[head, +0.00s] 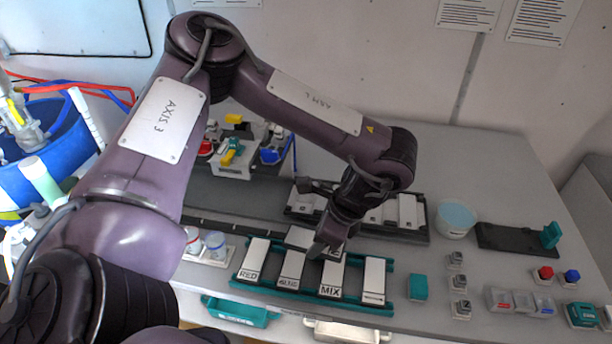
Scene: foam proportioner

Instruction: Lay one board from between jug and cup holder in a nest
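My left gripper (328,246) points down over the back edge of a teal rack (236,277). White boards lie side by side in this rack: the RED board (254,258), a second labelled board (291,268), the MIX board (332,276) and one at the right end (374,279). Another pale board (300,237) shows right beside the gripper's fingers; I cannot tell whether they grip it. A dark tray (418,238) with white pieces lies behind, partly hidden by my arm. The jug (456,219) stands to its right, the cup holder (214,259) to the rack's left. My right gripper is out of view.
A blue drum (60,150) with hoses stands at left. Valve fittings (236,158) are at the back. A dark plate with a green bracket (551,235), red (545,273) and blue (571,277) buttons, and small blocks occupy the right. The back right tabletop is clear.

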